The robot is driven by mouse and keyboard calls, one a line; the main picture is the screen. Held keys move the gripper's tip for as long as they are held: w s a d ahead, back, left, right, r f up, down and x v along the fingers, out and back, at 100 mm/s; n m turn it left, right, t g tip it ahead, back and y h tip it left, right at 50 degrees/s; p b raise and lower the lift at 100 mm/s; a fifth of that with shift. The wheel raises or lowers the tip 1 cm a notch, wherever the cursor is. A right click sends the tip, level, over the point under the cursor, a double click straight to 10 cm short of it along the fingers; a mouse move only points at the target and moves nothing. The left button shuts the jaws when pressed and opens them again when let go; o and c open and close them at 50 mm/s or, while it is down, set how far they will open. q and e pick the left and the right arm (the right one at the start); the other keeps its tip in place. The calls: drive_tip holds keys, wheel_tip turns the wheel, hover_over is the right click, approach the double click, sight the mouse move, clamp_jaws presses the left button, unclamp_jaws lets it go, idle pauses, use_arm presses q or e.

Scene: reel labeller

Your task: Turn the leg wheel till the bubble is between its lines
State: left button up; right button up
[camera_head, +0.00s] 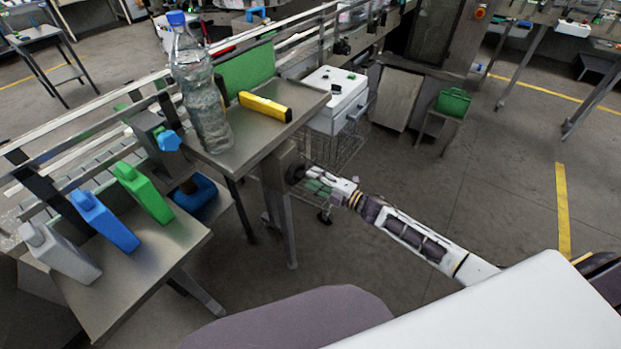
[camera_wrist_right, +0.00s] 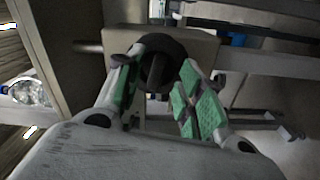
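The dark leg wheel (camera_head: 295,173) sits on the side of the metal table's leg. In the right wrist view the wheel (camera_wrist_right: 180,52) shows as a dark round knob beyond the fingertips. My right gripper (camera_head: 318,182) reaches it from the right. In the right wrist view its green-padded fingers (camera_wrist_right: 160,80) are apart, with the wheel's dark hub seen between them; I cannot tell whether they touch the rim. A yellow level (camera_head: 265,107) lies on the table top (camera_head: 245,145); its bubble is too small to make out. My left gripper is not in view.
A clear bottle with a blue cap (camera_head: 200,90) stands on the table beside a green panel (camera_head: 246,70). A wire cart (camera_head: 335,145) stands behind my right gripper.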

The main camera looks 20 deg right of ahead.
drive_tip(key=v, duration=0.9)
idle(0.4)
drive_tip(key=shift+s+d, duration=0.15)
idle(0.3)
